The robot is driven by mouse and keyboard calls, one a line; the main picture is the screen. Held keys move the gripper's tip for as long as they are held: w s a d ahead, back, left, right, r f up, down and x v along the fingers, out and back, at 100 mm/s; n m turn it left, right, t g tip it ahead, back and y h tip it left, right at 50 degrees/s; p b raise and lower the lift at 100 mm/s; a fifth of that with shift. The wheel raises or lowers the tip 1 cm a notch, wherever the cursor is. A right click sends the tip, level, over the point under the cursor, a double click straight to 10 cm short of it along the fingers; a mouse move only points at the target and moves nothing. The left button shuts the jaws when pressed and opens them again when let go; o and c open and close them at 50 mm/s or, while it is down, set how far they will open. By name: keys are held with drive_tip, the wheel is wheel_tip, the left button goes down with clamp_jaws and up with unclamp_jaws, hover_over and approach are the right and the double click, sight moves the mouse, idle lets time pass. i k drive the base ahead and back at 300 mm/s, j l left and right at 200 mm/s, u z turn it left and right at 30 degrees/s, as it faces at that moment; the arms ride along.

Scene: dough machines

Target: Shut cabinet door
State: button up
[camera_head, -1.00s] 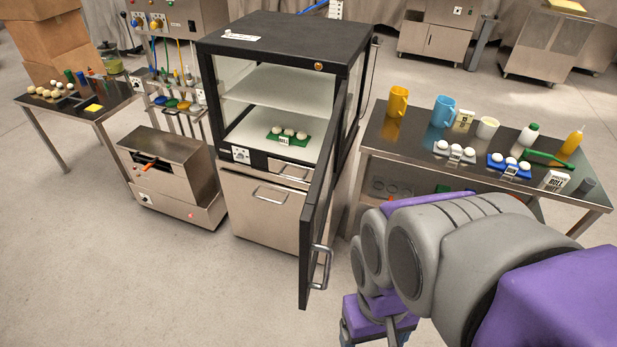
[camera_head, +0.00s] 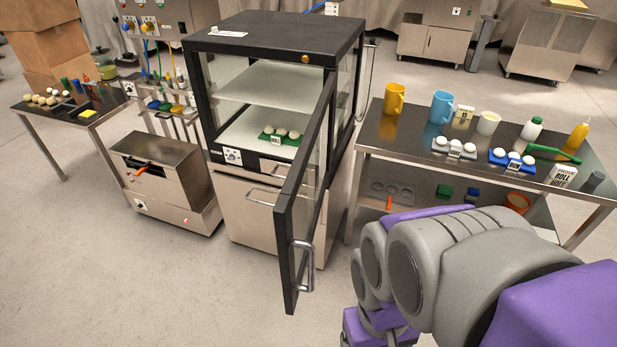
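The cabinet (camera_head: 275,31) is a tall black-framed unit with glass sides and a pale inner shelf. Its glazed door (camera_head: 287,240) is hinged at the right front edge and stands wide open, swung out toward me. The door's metal handle (camera_head: 304,268) is near the lower free edge. Inside the cabinet is a green tray (camera_head: 267,137) with several white dough balls. My purple and grey arm is at the lower right, to the right of the door and apart from it in the picture. My gripper is out of view.
A steel table (camera_head: 395,153) with mugs, bottles and dough trays stands right of the cabinet. A steel machine (camera_head: 165,165) stands to its left, with another table (camera_head: 40,125) beyond. The floor in front is clear.

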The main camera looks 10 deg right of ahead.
sight(296, 211)
drive_tip(key=k+j+u, duration=0.15)
drive_tip(key=k+j, duration=0.65)
